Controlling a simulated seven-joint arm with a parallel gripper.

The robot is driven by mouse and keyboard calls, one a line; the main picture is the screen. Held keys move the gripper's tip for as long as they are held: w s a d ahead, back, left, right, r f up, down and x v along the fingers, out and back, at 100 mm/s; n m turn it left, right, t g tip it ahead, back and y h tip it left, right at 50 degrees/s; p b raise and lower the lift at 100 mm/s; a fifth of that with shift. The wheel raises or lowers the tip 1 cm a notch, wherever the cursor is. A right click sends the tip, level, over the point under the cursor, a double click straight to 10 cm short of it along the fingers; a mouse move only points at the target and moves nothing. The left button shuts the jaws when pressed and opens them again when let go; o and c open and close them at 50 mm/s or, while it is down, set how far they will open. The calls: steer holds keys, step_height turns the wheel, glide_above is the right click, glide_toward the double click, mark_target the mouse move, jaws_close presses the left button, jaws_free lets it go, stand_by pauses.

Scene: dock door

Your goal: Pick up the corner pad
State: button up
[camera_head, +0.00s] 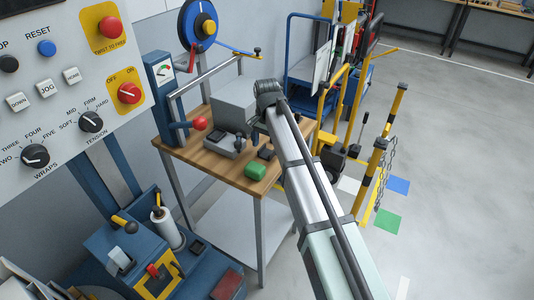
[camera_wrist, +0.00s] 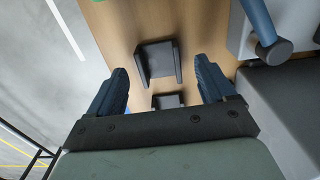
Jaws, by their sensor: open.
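A dark corner pad (camera_wrist: 157,62) with raised sides lies on the wooden table top, seen in the wrist view between and beyond my fingers. A second dark piece like it (camera_wrist: 168,100) lies closer to my palm, partly hidden by the gripper. My gripper (camera_wrist: 161,66) is open, one blue finger on each side of the nearer view of the pad, with nothing held. I cannot tell its height above the table. In the head view a small dark piece (camera_head: 265,152) shows on the table beside my arm, which hides part of the top.
The wooden table (camera_head: 225,166) also bears a green block (camera_head: 255,171), a grey box (camera_head: 233,104) and a small grey device (camera_head: 221,144). A post with a red-knobbed lever (camera_head: 199,123) stands at its left edge.

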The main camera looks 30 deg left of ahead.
steer(key=shift+f, duration=0.7)
steer(key=c, duration=1.1)
steer(key=shift+r, duration=0.15)
